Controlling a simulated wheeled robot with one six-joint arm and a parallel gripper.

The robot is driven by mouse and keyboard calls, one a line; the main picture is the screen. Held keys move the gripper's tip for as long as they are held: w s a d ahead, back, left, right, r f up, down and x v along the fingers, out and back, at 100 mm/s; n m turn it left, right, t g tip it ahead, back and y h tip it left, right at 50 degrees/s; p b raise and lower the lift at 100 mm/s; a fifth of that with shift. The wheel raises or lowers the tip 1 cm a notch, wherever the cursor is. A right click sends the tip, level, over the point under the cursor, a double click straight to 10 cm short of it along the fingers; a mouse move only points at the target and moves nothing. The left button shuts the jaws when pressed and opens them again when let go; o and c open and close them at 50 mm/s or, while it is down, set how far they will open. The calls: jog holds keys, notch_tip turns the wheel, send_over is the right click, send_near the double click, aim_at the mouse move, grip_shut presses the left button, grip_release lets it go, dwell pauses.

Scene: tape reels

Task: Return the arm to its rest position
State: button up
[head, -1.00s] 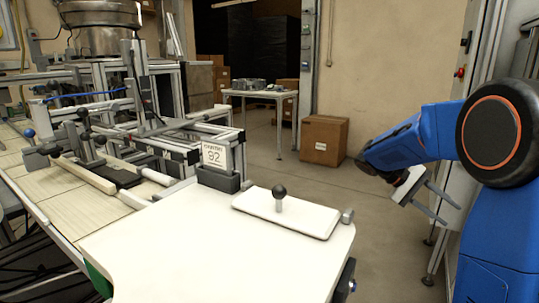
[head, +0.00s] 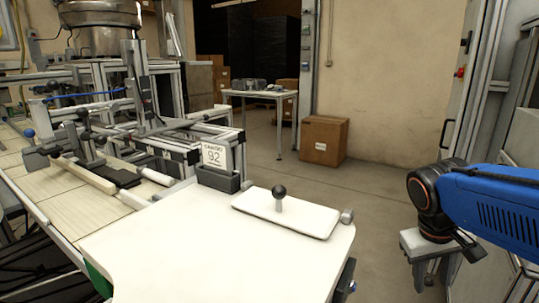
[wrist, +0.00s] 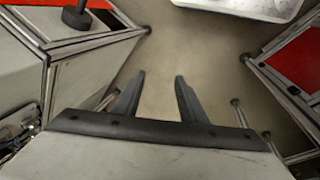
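My blue arm (head: 500,208) reaches in from the right edge in the head view, over the floor and to the right of the white table (head: 200,250). My gripper (head: 425,280) hangs below its dark wrist joint, pointing down, apart from the table. In the wrist view my gripper (wrist: 160,80) shows two dark fingers spread apart with only bare floor between them. It is open and empty.
A white plate with a black knob (head: 285,213) lies on the table's right part. A cardboard box (head: 323,140) sits on the floor further back. A metal-framed cabinet (head: 495,90) stands at the right.

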jog(key=s+a+f+t+y, duration=0.2)
jog(key=s+a+t+y, duration=0.1)
jog(key=s+a, duration=0.3)
jog(key=shift+a+f+t, duration=0.35)
jog(key=shift+a+t, duration=0.05)
jog(key=shift+a, duration=0.1)
dwell(1.3)
